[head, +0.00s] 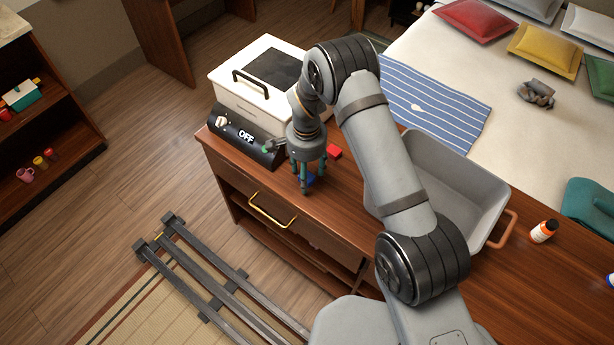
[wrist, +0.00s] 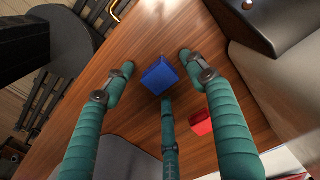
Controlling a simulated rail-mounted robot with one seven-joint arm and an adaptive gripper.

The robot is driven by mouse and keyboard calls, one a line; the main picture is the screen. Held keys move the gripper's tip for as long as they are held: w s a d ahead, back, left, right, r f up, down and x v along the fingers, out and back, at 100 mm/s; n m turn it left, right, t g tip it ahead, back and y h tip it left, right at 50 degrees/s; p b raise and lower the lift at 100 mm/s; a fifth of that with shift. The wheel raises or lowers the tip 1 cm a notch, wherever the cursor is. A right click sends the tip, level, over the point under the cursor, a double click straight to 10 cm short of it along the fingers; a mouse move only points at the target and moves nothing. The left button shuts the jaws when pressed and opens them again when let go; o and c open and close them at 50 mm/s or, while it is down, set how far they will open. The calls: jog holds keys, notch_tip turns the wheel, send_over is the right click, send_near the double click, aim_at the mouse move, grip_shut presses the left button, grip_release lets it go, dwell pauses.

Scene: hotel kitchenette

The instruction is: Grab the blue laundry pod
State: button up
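The blue laundry pod (wrist: 160,75) is a small blue block on the brown wooden counter. In the wrist view it sits between the tips of my three teal fingers, with gaps visible around it. My gripper (head: 305,178) points down over the counter's left end and is open. In the head view its fingers partly hide the blue pod (head: 311,179). I cannot tell the exact height of the fingertips above the counter.
A red block (head: 334,152) lies close by and also shows in the wrist view (wrist: 201,124). A white lidded appliance (head: 229,97) with a black "OFF" panel (head: 246,136) stands behind left. A grey bin (head: 462,165) and a bottle (head: 543,231) are to the right.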

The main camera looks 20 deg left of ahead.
jog(key=shift+c, duration=1.1)
jog(key=c, duration=0.7)
jog(key=shift+c, duration=0.2)
jog(key=shift+r, duration=0.1)
